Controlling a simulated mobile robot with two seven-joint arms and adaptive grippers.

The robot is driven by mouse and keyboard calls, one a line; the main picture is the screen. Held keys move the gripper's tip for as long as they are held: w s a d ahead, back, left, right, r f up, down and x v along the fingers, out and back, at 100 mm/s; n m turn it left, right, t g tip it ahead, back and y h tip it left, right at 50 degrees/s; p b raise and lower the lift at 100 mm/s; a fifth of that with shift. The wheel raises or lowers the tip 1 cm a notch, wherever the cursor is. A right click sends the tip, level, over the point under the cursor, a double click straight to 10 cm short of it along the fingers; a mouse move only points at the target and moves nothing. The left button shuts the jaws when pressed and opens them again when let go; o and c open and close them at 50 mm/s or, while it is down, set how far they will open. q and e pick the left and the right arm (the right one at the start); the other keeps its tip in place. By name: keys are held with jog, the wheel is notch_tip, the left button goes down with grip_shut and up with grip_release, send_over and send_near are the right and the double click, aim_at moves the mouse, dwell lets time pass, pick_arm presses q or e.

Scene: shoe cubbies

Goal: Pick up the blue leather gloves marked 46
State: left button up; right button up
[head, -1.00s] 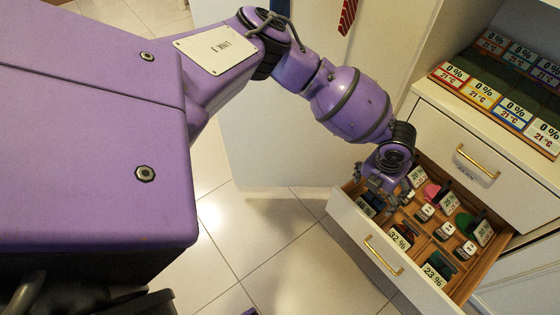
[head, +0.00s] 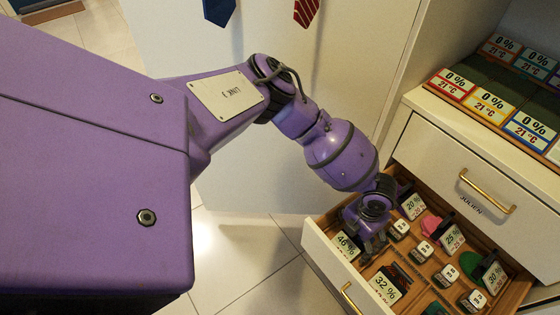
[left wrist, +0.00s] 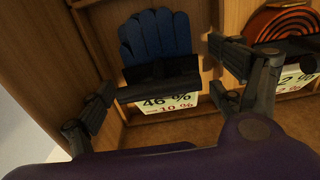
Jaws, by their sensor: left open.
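Blue gloves (left wrist: 157,38) with a black cuff lie in a wooden compartment of the open drawer (head: 318,262). A white card (left wrist: 166,103) reading 46 % and -10 % stands at their cuff end; it also shows in the head view (head: 345,246). My left gripper (left wrist: 162,72) is open, with one finger on each side of the gloves' cuff and nothing held. In the head view my left gripper (head: 372,243) reaches down into the drawer's near left corner and hides the gloves. I cannot tell how high the fingertips are above them. My right gripper is not in view.
Neighbouring compartments hold other cards, such as 32 % (head: 384,287) beside an orange coiled thing (left wrist: 285,30), and pink (head: 431,223) and green (head: 471,263) items. Wooden dividers and the drawer front stand close around the gripper. A closed drawer (head: 470,180) sits behind.

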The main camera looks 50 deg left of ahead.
aim_at(354, 238)
pick_arm(q)
jog(key=f, duration=0.2)
jog(key=shift+w+f+b, duration=0.25)
jog(key=shift+f+b, duration=0.15)
jog(key=shift+r, duration=0.1)
jog(key=shift+d, duration=0.1)
jog(key=shift+c, duration=0.4)
jog(key=c, duration=1.3)
